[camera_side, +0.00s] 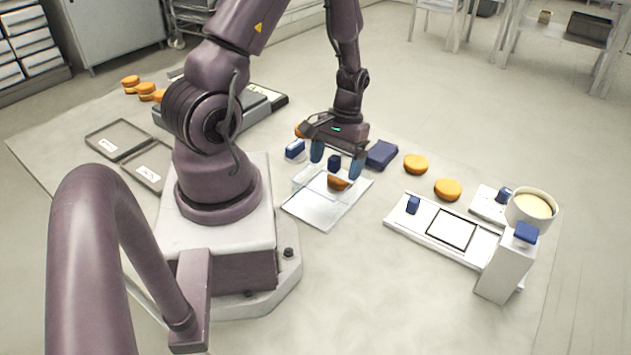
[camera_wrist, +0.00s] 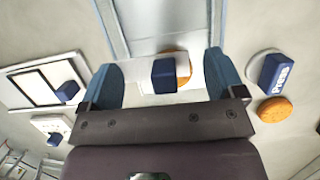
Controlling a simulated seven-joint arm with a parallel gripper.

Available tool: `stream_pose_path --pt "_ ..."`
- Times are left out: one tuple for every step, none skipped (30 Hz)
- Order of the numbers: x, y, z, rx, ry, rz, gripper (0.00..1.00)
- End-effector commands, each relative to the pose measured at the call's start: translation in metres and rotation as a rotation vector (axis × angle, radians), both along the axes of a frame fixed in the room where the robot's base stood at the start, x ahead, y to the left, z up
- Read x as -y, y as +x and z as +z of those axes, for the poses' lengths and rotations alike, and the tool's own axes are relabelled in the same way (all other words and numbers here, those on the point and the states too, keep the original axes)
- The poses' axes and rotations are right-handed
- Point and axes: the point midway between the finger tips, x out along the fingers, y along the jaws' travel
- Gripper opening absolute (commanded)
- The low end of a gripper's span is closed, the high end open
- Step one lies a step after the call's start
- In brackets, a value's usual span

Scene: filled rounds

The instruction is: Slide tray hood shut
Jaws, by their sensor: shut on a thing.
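The clear tray hood (camera_side: 312,178) stands over the back part of a pale, flat tray (camera_side: 322,212) in the side view. Its dark blue handle (camera_side: 334,162) lies between the fingers of my gripper (camera_side: 337,163); the handle also shows in the wrist view (camera_wrist: 164,76). The front of the tray is bare.
A dark blue box (camera_side: 381,154) and two orange rounds (camera_side: 415,163) (camera_side: 447,189) lie right of my gripper. A white board (camera_side: 405,221), a white post (camera_side: 502,268) and a bowl (camera_side: 532,208) stand further right. A blue press block (camera_wrist: 276,74) is close beside my gripper.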

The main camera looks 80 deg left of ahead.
Motion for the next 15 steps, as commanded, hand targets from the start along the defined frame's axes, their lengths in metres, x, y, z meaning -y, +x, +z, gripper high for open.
stream_pose_path --pt "-0.003 -0.008 -0.007 -0.027 -0.001 0.012 0.75" --pt "-0.005 -0.007 -0.007 -0.027 -0.001 0.012 0.75" --pt "-0.007 -0.005 -0.008 -0.028 -0.002 0.012 0.75" --pt "-0.008 -0.004 -0.008 -0.028 -0.002 0.012 0.75" --pt "-0.010 -0.002 -0.008 -0.027 -0.001 0.013 0.74" --pt "-0.012 0.000 -0.008 -0.027 -0.001 0.013 0.74" --pt "-0.013 0.001 -0.008 -0.027 -0.001 0.013 0.74" --pt "-0.015 0.003 -0.008 -0.027 -0.001 0.013 0.74" --pt "-0.017 0.005 -0.008 -0.027 -0.001 0.013 0.74" --pt "-0.018 0.006 -0.008 -0.027 -0.001 0.013 0.74" --pt "-0.020 0.008 -0.008 -0.027 -0.001 0.013 0.74" --pt "-0.022 0.010 -0.008 -0.027 -0.001 0.013 0.74" --pt "-0.023 0.011 -0.008 -0.028 -0.002 0.013 0.74" --pt "-0.025 0.012 -0.008 -0.028 -0.002 0.013 0.74" --pt "-0.027 0.015 -0.008 -0.028 -0.002 0.013 0.74"
